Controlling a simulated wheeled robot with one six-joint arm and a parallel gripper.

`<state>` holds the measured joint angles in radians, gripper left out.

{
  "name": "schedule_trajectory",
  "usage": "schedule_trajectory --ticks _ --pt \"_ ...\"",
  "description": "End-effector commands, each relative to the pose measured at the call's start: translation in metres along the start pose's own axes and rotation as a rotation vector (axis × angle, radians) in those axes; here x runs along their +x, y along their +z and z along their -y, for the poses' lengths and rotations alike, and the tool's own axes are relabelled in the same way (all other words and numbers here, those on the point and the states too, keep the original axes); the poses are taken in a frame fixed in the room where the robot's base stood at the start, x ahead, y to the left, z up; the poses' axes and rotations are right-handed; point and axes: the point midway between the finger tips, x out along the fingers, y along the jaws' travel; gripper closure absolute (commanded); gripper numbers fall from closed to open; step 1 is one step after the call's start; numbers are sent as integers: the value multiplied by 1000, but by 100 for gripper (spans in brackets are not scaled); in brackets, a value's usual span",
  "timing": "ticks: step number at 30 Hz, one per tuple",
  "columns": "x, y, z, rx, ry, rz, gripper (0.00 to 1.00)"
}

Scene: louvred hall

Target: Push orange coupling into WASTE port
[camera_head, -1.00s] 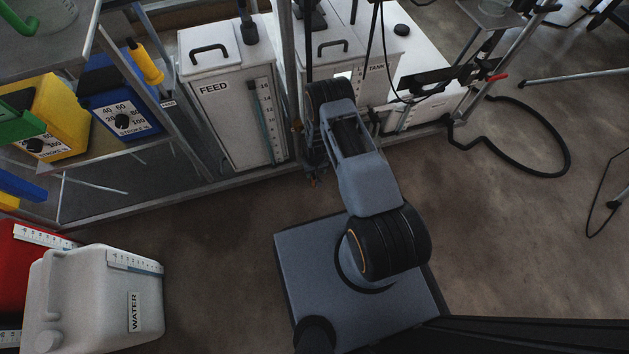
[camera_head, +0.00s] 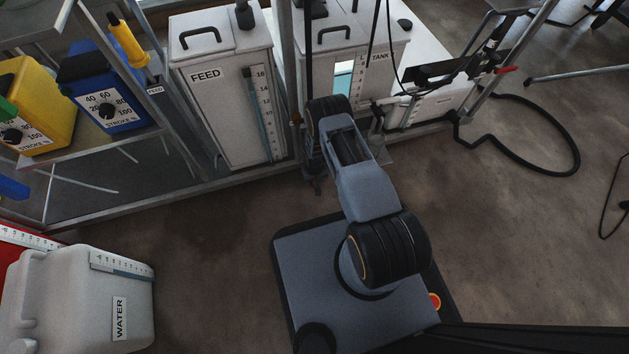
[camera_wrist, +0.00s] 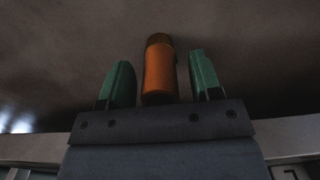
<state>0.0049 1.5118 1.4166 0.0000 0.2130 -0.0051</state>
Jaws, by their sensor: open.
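In the wrist view an orange coupling (camera_wrist: 159,70), a short cylinder with a dark brown far end, stands between the two green fingers of my gripper (camera_wrist: 161,84). The fingers are apart, and a gap shows on each side of the coupling, so they do not look closed on it. In the head view my arm hides most of my gripper, and I cannot make out the coupling there. No port marked WASTE can be read in either view.
Blue (camera_head: 108,100) and yellow (camera_head: 40,105) pumps sit on a shelf at left. A WATER canister (camera_head: 85,300) stands lower left. A black hose (camera_head: 577,150) lies on the right floor.

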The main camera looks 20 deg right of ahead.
Motion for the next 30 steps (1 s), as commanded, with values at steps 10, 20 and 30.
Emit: schedule_trajectory --ticks 10,20,30 --pt "3 0 0 0 0 0 42" --pt "3 0 0 0 0 0 55" --pt "3 0 0 0 0 0 87"
